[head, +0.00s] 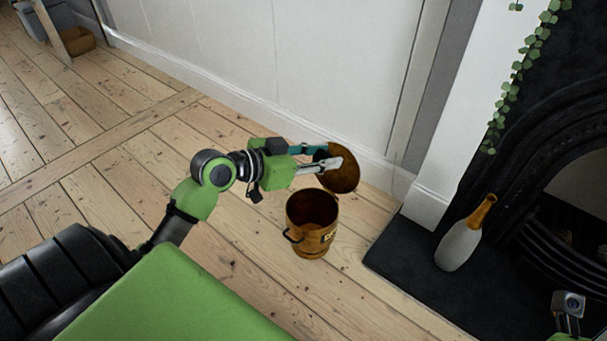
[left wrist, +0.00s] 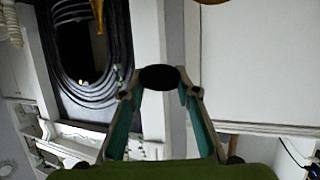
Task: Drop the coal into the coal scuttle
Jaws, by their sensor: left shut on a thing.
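The coal scuttle (head: 312,243) is a round copper-brown bucket standing upright on the floorboards, with its mouth open upward. Its round lid (head: 343,178) is tipped up behind it. My left gripper (head: 328,156) is above and behind the scuttle's mouth, in front of the lid in the picture. In the left wrist view, a dark, rounded piece of coal (left wrist: 159,78) is held between the two fingertips. In the head view the coal can hardly be made out between the fingers. Part of my right arm's end (head: 569,312) shows at the bottom right corner; its fingers are unclear.
A black fireplace hearth (head: 415,262) lies to the right of the scuttle, with a grey and gold bottle (head: 462,238) on it. A white wall runs behind. A small brown box (head: 78,41) is far left. The floorboards around the scuttle are clear.

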